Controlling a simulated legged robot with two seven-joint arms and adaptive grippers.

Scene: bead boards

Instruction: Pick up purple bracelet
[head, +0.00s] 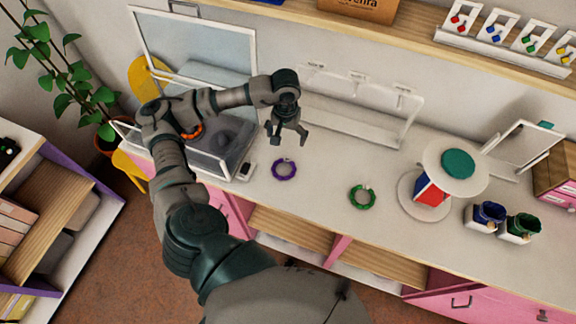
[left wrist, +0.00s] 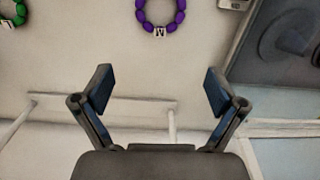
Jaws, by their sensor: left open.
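The purple bracelet (head: 284,169) lies flat on the pale counter, a beaded ring with a light tag or letter bead. In the left wrist view the purple bracelet (left wrist: 160,16) shows at the top edge, partly cut off, beyond the fingertips. My left gripper (head: 287,142) is open and empty above the counter, just behind the bracelet in the head view. Both fingers of my left gripper (left wrist: 158,90) are spread wide in the wrist view, with bare counter between them. My right gripper is not in view.
A green bracelet (head: 362,196) lies to the right. An open glass-lidded case (head: 190,158) with an orange bracelet (head: 192,132) stands left. A white rack (head: 350,113) stands behind the gripper. A round two-tier stand (head: 455,167) and small pots (head: 488,214) are farther right.

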